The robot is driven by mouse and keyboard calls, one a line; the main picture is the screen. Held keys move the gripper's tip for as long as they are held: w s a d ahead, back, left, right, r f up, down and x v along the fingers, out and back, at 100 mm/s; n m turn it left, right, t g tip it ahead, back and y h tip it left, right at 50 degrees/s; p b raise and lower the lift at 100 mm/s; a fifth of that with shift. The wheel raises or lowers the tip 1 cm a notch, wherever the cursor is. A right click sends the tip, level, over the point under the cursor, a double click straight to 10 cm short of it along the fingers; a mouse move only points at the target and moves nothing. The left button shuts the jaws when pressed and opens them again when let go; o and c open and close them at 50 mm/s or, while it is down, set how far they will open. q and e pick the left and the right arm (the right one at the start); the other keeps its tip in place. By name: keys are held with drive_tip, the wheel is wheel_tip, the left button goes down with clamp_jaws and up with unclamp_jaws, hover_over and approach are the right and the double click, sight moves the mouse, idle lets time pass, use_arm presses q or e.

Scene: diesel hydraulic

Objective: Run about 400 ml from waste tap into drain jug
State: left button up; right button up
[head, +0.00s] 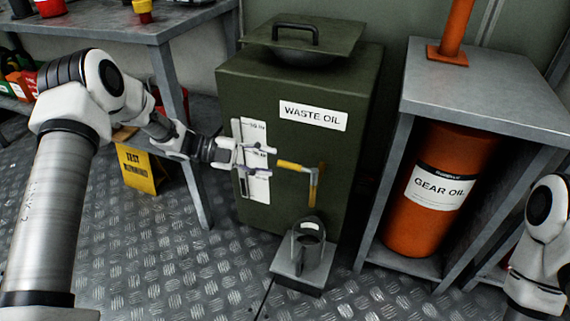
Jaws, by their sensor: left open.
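The green waste oil tank (300,85) stands in the middle, with a white label and a pale level scale (249,135) on its front. The waste tap (313,187) sticks out of the tank front, with a yellow lever (293,166) pointing left. The grey drain jug (309,241) stands upright on a small grey stand (290,273) below the tap. Its fill level cannot be made out. My left gripper (270,160) is open and empty, in front of the scale, with its fingertips just left of the lever. My right gripper is out of view; only part of that arm shows at the right edge.
A grey bench (110,22) with small containers is at the upper left. A yellow sign (138,171) stands below it. An orange gear oil drum (438,195) sits under a grey table (485,85) on the right. The tank's lid (305,35) is on top. The tread-plate floor in front is clear.

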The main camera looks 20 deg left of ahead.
use_arm(q)
drive_tip(key=v, duration=0.5)
drive_tip(key=shift+s+a, duration=0.1)
drive_tip(key=shift+a, duration=0.1)
